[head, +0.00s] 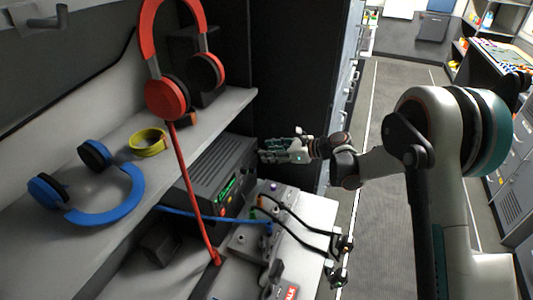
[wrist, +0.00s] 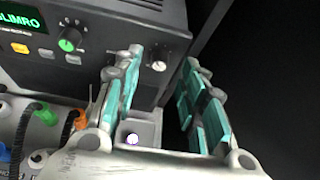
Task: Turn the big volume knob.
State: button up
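A dark grey radio (head: 212,160) stands on the counter below the shelf. Its front panel (wrist: 115,45) fills the upper left of the wrist view, with a lit green display. A smaller pale knob (wrist: 158,66) is further right on the panel. I cannot read which label goes with which knob. My gripper (wrist: 163,58) is open and empty, its teal-padded fingers apart, with the small pale knob seen between the fingertips. In the head view my gripper (head: 268,150) is at the radio's right end; the knobs are hidden or too small there.
A shelf (head: 225,108) overhangs the radio, bearing red headphones (head: 165,98), blue headphones (head: 100,215) and yellow tape (head: 148,142). A grey box with cables (head: 250,238) lies in front of the radio. A dark wall stands close behind my gripper; the aisle floor (head: 385,230) is clear.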

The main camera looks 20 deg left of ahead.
jog(key=shift+x, duration=0.95)
grip_shut()
